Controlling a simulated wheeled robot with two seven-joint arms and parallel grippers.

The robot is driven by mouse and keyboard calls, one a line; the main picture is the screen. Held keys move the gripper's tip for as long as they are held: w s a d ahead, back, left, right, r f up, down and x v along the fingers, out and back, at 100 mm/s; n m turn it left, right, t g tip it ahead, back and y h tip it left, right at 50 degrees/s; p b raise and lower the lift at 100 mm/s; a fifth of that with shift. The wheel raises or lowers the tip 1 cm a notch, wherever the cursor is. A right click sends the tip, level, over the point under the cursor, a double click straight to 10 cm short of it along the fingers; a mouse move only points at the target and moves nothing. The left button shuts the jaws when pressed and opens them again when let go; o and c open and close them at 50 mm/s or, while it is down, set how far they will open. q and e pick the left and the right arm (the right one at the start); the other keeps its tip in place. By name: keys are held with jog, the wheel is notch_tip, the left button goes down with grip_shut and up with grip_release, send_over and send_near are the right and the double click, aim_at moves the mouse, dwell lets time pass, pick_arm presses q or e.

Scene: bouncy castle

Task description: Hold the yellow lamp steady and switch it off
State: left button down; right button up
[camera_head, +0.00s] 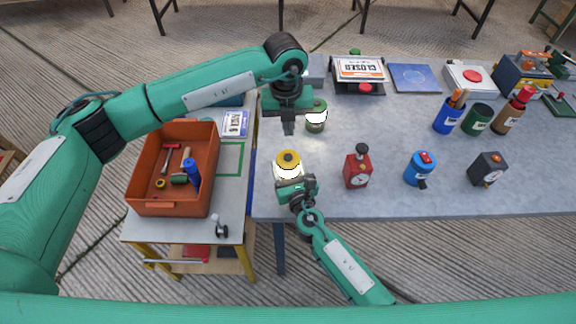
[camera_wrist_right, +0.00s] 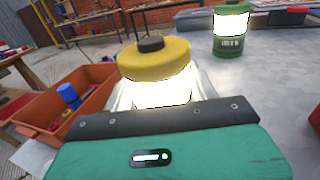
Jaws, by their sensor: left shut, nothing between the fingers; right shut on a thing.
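The yellow lamp (camera_head: 288,160) stands upright near the left front edge of the grey table, its white body glowing. In the right wrist view the yellow lamp (camera_wrist_right: 155,58) shows a yellow cap with a dark round button on top. My right gripper (camera_head: 290,183) is shut on the lamp's body from the front; its fingers are largely hidden in the right wrist view. My left gripper (camera_head: 288,126) is shut and empty, pointing down above the table behind the yellow lamp, apart from it. A green lamp (camera_head: 316,117), also lit, stands just right of my left gripper.
A red timer (camera_head: 357,167), a blue canister (camera_head: 420,168) and a dark box with a dial (camera_head: 488,169) stand to the right. An orange crate (camera_head: 140,190) of tools sits on the lower side table. The table's middle is fairly clear.

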aim_at(284, 160)
pick_arm(q)
jog(key=shift+s+a+f+m+t+h, duration=0.15)
jog(key=shift+f+m+t+h, duration=0.9)
jog(key=shift+m, duration=2.3)
jog(key=shift+s+a+f+m+t+h, duration=0.15)
jog(key=shift+f+m+t+h, duration=0.9)
jog(key=shift+m, duration=2.35)
jog(key=shift+a+f+m+t+h, duration=0.4)
jog(key=shift+f+m+h, duration=1.15)
jog(key=shift+m, duration=1.8)
jog(key=shift+d+f+y, duration=0.15)
jog(key=shift+f+y, duration=0.1)
jog(key=shift+f, duration=0.1)
